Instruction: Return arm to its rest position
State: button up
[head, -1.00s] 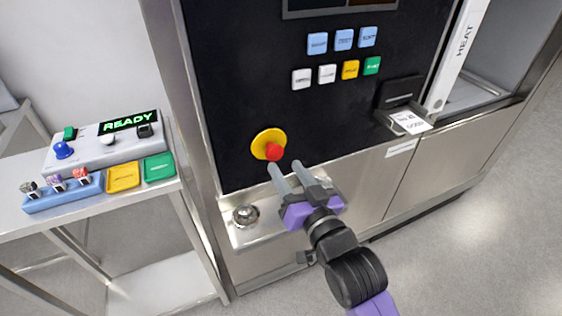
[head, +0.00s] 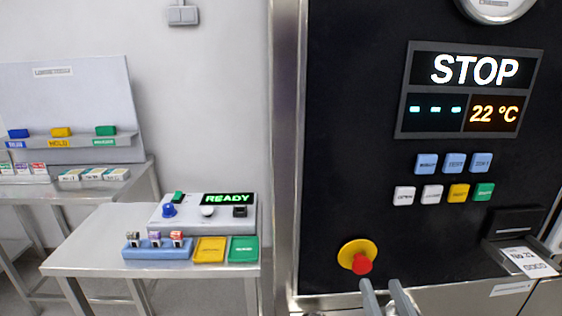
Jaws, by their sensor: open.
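My gripper (head: 386,296) shows only by its two grey fingertips at the bottom edge of the head view. The fingers are apart with nothing seen between them. They are just below and right of the red emergency button (head: 362,264) on its yellow plate (head: 349,252); I cannot tell how near they are to it in depth. The rest of my arm is out of the frame. The black washer panel (head: 345,130) has a display (head: 468,90) that reads STOP and 22 °C.
Blue, white, yellow and green buttons (head: 457,193) sit on the panel. At left, a steel table (head: 85,250) holds a READY box (head: 190,222), a blue key rack (head: 150,252), and yellow (head: 210,250) and green (head: 243,249) trays.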

jog(key=s+f+n+g, duration=0.1)
jog(key=s+f, duration=0.4)
jog(key=s, duration=1.2)
jog(key=s+f+n+g, duration=0.1)
jog(key=s+f+g, duration=0.2)
jog(key=s, duration=1.4)
notch_tip(320, 180, down, 3)
jog(key=shift+d+g, duration=0.15)
jog(key=shift+g, duration=0.25)
jog(key=shift+c, duration=0.4)
